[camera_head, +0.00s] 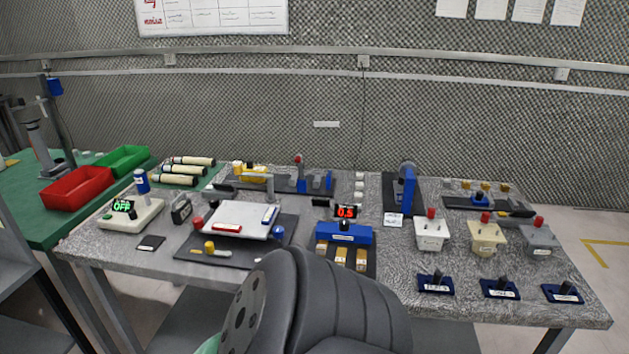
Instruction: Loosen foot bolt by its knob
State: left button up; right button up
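A white levelling plate (238,214) lies on a dark base board (220,256) at the left middle of the grey table. Coloured knobs stand around its edge: a red knob (197,222) at the left, a yellow knob (210,247) at the front and a blue knob (278,232) at the right. They look like the knobs of foot bolts, though their threads are too small to see. Small vials lie on the plate, and their bubbles cannot be read. Neither of my grippers shows in the head view, and nothing is touching the plate or knobs.
A dark padded seat-like shape (350,305) covers the table's front middle. A device reading OFF (130,212) stands left of the plate. A blue unit with a red display (345,233) stands to the right. Red (77,190) and green (124,160) bins are at the left.

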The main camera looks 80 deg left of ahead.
aim_at(344, 223)
jog(key=u, duration=2.5)
